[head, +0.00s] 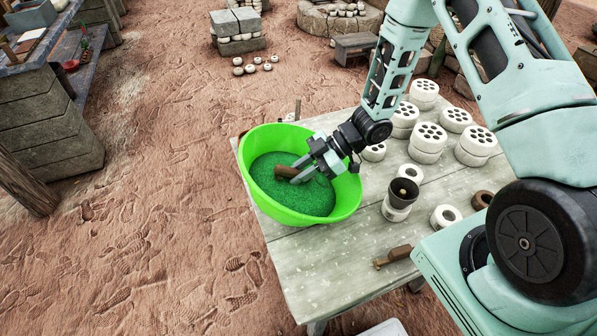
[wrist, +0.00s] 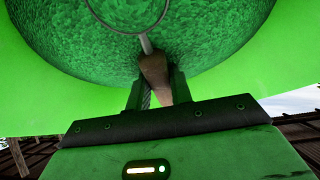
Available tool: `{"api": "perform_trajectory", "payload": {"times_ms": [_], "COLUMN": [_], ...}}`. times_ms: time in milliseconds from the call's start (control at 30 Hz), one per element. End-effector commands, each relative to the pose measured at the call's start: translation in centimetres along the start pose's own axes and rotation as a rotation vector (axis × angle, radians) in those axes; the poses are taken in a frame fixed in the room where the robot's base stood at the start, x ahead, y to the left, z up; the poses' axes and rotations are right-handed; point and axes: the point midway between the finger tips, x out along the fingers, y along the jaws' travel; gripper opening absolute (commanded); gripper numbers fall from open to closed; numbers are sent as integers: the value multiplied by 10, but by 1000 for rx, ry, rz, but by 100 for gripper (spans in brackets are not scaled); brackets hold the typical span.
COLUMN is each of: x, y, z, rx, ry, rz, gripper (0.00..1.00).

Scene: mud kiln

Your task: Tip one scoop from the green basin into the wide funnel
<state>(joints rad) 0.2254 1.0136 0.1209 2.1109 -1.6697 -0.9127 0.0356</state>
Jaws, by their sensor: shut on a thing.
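The green basin (head: 352,190) stands at the left end of the table, part-filled with green grains (head: 275,196). My gripper (head: 306,172) is inside the basin, low over the grains, and shut on the brown handle of a scoop (head: 286,181). In the wrist view the scoop's handle (wrist: 154,72) sits between the fingers (wrist: 154,92). A thin round rim at its far end lies against the green grains, partly cut off by the frame's top; I cannot tell how full it is. A dark-mouthed cup, seemingly the funnel (head: 404,187), stands on white rings right of the basin.
Several white perforated blocks (head: 428,138) and white rings (head: 445,216) crowd the table's right side. A brown-handled tool (head: 396,255) lies near the front. The grey tabletop (head: 325,262) in front of the basin is clear.

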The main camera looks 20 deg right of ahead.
Motion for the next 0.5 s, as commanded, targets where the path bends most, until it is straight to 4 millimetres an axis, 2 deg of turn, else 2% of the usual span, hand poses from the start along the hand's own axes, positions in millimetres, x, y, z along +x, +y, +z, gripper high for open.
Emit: {"api": "perform_trajectory", "payload": {"times_ms": [500], "x": [-18], "y": [0], "z": [-28], "rx": [1], "ry": [-1], "rz": [0], "gripper": [3]}}
